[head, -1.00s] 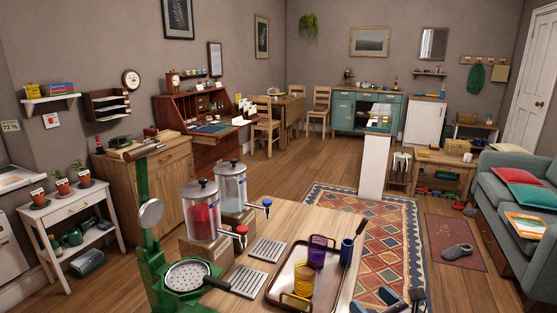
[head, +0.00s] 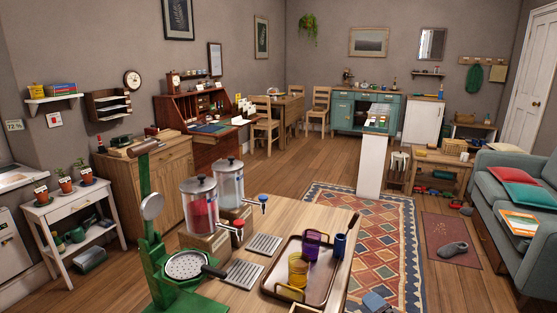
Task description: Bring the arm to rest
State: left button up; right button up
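No held thing is visible there. My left gripper is not in view. The wooden table (head: 325,221) in front bears a brown tray (head: 274,275) with a yellow glass (head: 298,268) and a purple glass (head: 312,243) standing in it.
Two drink dispensers, one red (head: 201,213) and one clear (head: 229,185), stand on the table beside a green press (head: 157,270). A white pedestal (head: 370,167), a patterned rug (head: 388,230) and a sofa (head: 500,225) lie beyond.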

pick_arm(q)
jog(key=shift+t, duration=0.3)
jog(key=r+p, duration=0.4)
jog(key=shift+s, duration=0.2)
pick_arm(e)
jog(key=s+d+f+n+g+h, duration=0.1)
jog(key=s+n, duration=0.3)
jog(key=s, duration=0.6)
jog(key=s+d+f+n+g+h, duration=0.1)
jog(key=s+f+n, duration=0.3)
jog(key=s, duration=0.6)
jog(key=s+d+f+n+g+h, duration=0.2)
jog(key=s+d+f+n+h, duration=0.1)
jog(key=s, duration=0.8)
jog(key=shift+f+n+h, duration=0.15)
jog(key=shift+n+h, duration=0.15)
jog(key=shift+n, duration=0.1)
